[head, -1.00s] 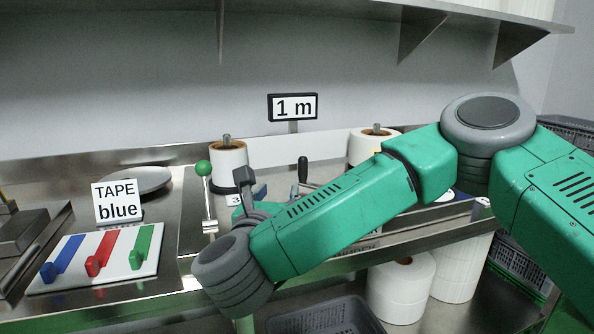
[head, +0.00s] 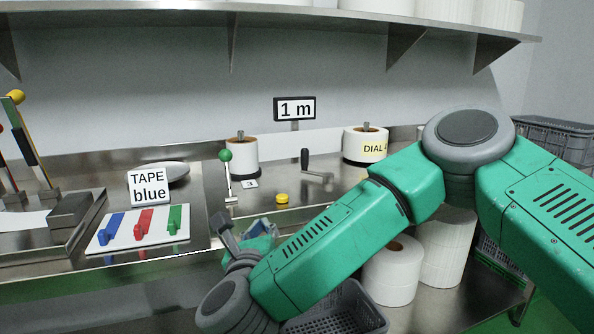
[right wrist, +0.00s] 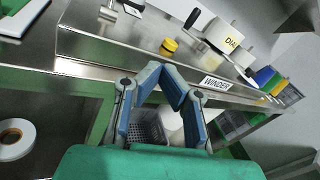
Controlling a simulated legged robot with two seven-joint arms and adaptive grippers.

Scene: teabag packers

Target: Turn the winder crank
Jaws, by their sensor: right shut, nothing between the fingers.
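The winder crank shows in the head view, with an upright black handle (head: 304,159) on a flat metal arm (head: 318,176) on the steel bench. In the right wrist view its black handle (right wrist: 192,18) is near the top, beyond my fingers. My right gripper (head: 262,228) is in front of the bench edge, left of and nearer than the crank, and apart from it. My left gripper is not in view.
A yellow button (head: 282,198), a green-knobbed lever (head: 226,157) and two white rolls (head: 243,153) (head: 365,147) stand near the crank. A grey crate (head: 340,310) and large rolls sit below.

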